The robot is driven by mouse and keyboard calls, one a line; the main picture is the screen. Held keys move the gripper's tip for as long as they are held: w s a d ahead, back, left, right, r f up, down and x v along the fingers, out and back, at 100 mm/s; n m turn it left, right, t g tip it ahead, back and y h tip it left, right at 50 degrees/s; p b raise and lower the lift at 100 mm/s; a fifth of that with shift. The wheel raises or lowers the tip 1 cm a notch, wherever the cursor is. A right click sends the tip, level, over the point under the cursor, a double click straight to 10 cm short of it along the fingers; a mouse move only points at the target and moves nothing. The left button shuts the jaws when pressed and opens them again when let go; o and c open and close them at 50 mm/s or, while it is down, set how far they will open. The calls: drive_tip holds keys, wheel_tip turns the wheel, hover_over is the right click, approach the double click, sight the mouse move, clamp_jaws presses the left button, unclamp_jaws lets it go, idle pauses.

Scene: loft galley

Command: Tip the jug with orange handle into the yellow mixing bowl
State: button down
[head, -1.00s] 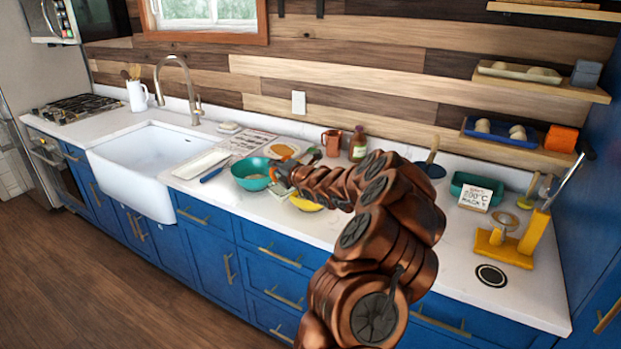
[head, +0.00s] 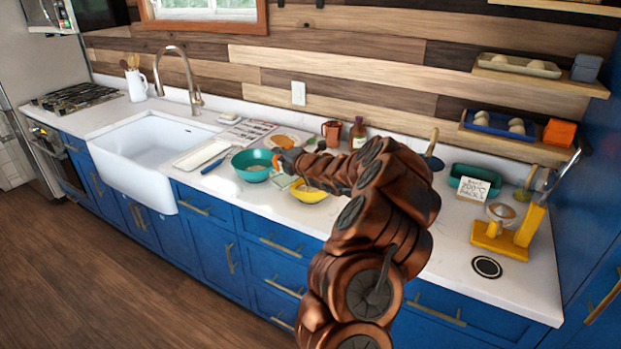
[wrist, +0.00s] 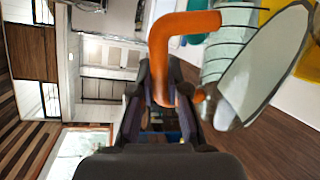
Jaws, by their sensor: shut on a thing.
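The jug with orange handle (wrist: 225,60) has a pale, ribbed body. My gripper (wrist: 160,100) is shut on its orange handle (wrist: 180,28) in the wrist view. A large pale oval end of the jug faces right there; I cannot tell if it is mouth or base. In the head view my gripper (head: 287,160) is above the counter, up and left of the yellow mixing bowl (head: 311,196). The jug is small and partly hidden by my arm there. The bowl is partly covered by my arm; its contents are unclear.
A teal bowl (head: 252,172) stands just left of the yellow bowl. Behind are a copper mug (head: 331,132) and a brown bottle (head: 358,134). A white tray (head: 201,155) lies by the sink (head: 150,155). A yellow stand (head: 505,238) is at the right.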

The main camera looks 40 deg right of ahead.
drive_tip(key=shift+d+m+y, duration=0.3)
drive_tip(key=shift+d+m, duration=0.4)
drive_tip(key=shift+d, duration=0.8)
drive_tip(key=shift+d+r+m, duration=0.45)
drive_tip(key=shift+d+m, duration=0.05)
drive_tip(key=shift+d, duration=0.2)
idle(0.4)
drive_tip(key=shift+a+f+n, duration=0.25)
drive_tip(key=shift+a, duration=0.25)
drive_tip(key=shift+a+f+n, duration=0.2)
drive_tip(key=shift+a+n, duration=0.05)
drive_tip(key=shift+a, duration=0.2)
drive_tip(key=shift+a+r+n, duration=0.1)
drive_tip(key=shift+a+n, duration=0.4)
drive_tip(key=shift+a, duration=0.7)
drive_tip(key=shift+a, duration=0.1)
